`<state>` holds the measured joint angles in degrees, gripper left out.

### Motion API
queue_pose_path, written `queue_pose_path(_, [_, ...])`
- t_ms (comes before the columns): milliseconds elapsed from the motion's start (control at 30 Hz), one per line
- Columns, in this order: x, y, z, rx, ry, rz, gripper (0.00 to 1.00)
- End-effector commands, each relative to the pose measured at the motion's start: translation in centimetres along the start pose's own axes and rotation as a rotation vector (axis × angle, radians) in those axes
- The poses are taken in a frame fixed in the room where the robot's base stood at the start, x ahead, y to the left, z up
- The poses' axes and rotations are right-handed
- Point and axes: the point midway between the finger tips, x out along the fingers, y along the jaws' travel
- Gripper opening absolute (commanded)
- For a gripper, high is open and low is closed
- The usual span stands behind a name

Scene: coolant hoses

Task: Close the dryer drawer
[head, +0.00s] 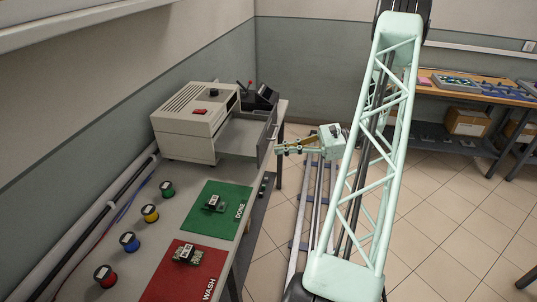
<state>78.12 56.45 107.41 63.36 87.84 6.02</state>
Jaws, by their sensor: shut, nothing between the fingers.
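The dryer (195,121) is a cream box with a vented top and a red switch, standing at the far end of the bench on the left. Its drawer (242,138) is open, pulled out to the right toward the bench edge, with its grey front panel (267,138) facing my arm. The drawer looks empty from here. My gripper (279,150) is shut with nothing held. Its tips are just right of the drawer's front panel, very near it. I cannot tell whether they touch.
A green DONE mat (216,227) and a red WASH mat (171,283) each hold a small part. Several coloured spools (150,213) line the bench's left side. A black device (263,97) stands behind the dryer.

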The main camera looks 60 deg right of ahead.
Motion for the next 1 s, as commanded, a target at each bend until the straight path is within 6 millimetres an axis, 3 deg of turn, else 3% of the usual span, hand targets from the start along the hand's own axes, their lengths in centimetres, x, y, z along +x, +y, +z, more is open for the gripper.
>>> queue_pose_path(300, [-5.5, -0.6, -5.0, 0.114, -0.090, -0.172, 0.00])
queue_pose_path(500, [-7.8, -0.6, -7.0, 0.156, -0.129, -0.243, 0.00])
queue_pose_path(1000, [-8.5, -0.6, -7.6, 0.169, -0.141, -0.267, 0.00])
